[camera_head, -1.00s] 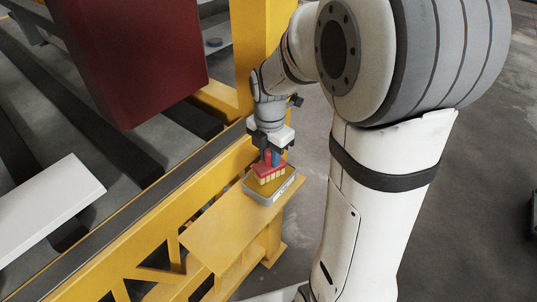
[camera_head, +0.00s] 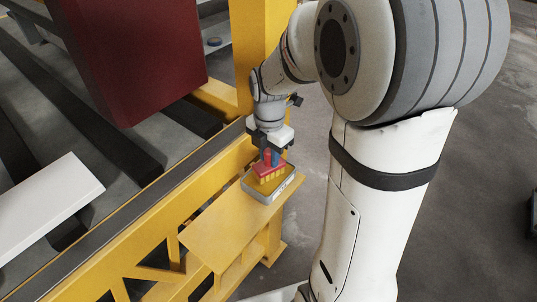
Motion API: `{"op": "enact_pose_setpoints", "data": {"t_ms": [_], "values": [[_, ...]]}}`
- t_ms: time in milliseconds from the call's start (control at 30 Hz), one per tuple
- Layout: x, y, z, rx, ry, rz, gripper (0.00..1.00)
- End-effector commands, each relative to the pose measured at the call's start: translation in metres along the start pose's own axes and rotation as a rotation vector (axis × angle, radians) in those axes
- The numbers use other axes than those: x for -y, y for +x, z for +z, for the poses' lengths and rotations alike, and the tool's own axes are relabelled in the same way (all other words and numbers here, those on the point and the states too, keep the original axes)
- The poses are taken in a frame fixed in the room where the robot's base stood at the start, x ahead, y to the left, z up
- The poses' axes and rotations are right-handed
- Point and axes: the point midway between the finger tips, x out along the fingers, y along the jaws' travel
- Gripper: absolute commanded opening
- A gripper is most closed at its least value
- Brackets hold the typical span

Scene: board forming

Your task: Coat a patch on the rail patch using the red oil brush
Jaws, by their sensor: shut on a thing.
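The red oil brush (camera_head: 268,169) has a red block with pale yellow bristles below. My gripper (camera_head: 267,153) points down and is shut on the brush's upper part. The brush is upright, with its bristles at the oil in a shallow grey-rimmed tray (camera_head: 283,192); I cannot tell how deep they reach. The tray sits on a yellow shelf (camera_head: 215,235) fixed to the side of the yellow frame. A dark rail (camera_head: 150,210) runs along the top of the frame, left of the brush. I cannot make out a separate patch on it.
A dark red block (camera_head: 135,60) hangs or stands at the upper left beside a yellow post (camera_head: 262,50). A white board (camera_head: 45,205) lies at the left across dark beams. The shelf's near part is bare. Grey floor is open at the right.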

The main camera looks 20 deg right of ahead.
Motion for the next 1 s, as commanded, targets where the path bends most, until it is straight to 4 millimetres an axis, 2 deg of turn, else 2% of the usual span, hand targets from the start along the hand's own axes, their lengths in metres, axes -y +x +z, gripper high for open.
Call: {"op": "enact_pose_setpoints", "data": {"t_ms": [400, 1000], "values": [[0.001, -0.001, -0.001, -0.002, -0.001, -0.003, 0.06], [0.0, -0.05, -0.001, 0.0, -0.001, -0.001, 0.06]]}}
